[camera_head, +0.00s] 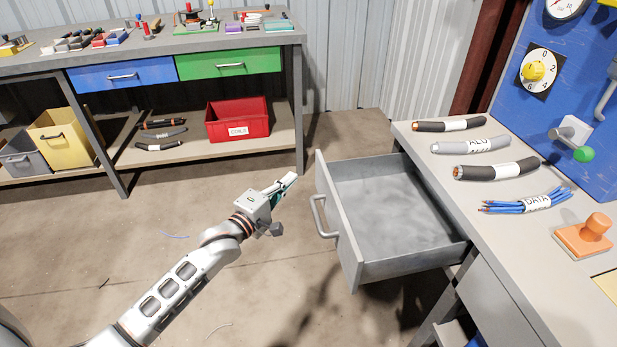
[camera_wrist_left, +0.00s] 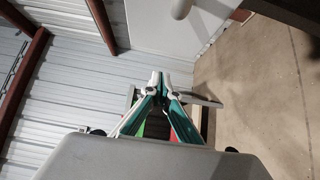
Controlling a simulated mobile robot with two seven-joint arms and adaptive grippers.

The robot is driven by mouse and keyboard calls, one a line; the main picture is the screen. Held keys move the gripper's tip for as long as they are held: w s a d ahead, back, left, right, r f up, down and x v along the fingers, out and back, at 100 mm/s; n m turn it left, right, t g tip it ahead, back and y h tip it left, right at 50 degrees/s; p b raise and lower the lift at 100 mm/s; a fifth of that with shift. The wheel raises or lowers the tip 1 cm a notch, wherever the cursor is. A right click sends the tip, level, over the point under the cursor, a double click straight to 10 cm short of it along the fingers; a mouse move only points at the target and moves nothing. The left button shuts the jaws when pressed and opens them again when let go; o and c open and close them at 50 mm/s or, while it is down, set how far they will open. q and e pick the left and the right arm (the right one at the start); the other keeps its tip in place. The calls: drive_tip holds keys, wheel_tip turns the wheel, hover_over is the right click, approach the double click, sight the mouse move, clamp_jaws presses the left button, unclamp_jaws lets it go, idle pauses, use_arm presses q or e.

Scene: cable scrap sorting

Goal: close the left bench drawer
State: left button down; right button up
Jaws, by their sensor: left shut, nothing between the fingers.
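The left bench drawer (camera_head: 395,215) is pulled far out from the right-hand workbench and is empty. Its grey front panel (camera_head: 338,225) faces left and carries a bar handle (camera_head: 320,217). My left gripper (camera_head: 290,182) is shut and empty, a short way left of the front panel's far end and apart from it. In the left wrist view my gripper (camera_wrist_left: 160,80) shows its closed fingertips, with a pale flat panel, probably the drawer front (camera_wrist_left: 150,28), beyond them. A rounded grey piece (camera_wrist_left: 181,8), probably the handle, shows at its top edge. My right gripper is not in view.
The right workbench (camera_head: 405,130) holds several cable pieces and an orange stamp (camera_head: 584,236). A back bench (camera_head: 285,40) has a closed blue drawer (camera_head: 95,78) and a closed green drawer (camera_head: 200,68), with a red crate (camera_head: 238,119) below. The floor left of the open drawer is clear.

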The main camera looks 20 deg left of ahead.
use_arm(q)
drive_tip(key=shift+w+d+b, duration=0.6)
drive_tip(key=shift+w+d, duration=1.25)
drive_tip(key=shift+w, duration=0.1)
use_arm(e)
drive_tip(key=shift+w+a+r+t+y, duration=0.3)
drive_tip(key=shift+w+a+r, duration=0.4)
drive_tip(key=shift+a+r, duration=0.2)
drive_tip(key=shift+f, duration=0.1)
